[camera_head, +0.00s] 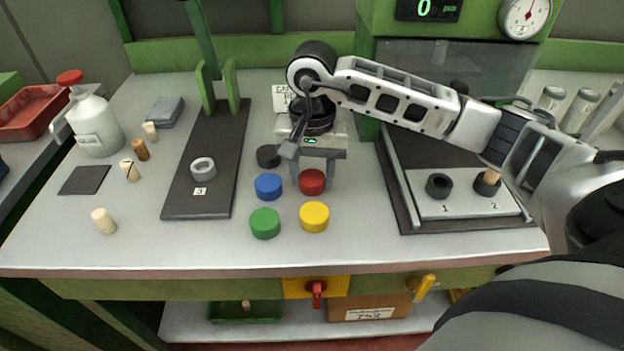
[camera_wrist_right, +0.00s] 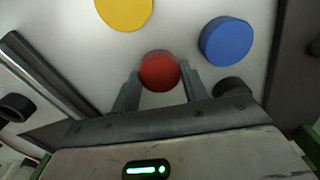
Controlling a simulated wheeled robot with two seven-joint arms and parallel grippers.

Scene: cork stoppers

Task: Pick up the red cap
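The red cap (camera_head: 312,182) is a short round disc on the grey worktop. It also shows in the right wrist view (camera_wrist_right: 160,71), between the two fingertips. My right gripper (camera_head: 315,178) reaches down from behind the cap, its fingers spread to either side. It is open, and the wrist view (camera_wrist_right: 160,82) shows the cap lined up between the fingers. I cannot tell whether the fingers touch the cap. My left gripper is not in view.
A blue cap (camera_head: 268,187), a yellow cap (camera_head: 314,217), a green cap (camera_head: 265,223) and a black cap (camera_head: 268,156) stand close around. A dark board (camera_head: 186,207) lies left, and a numbered plate (camera_head: 462,205) lies right. The worktop's front strip is clear.

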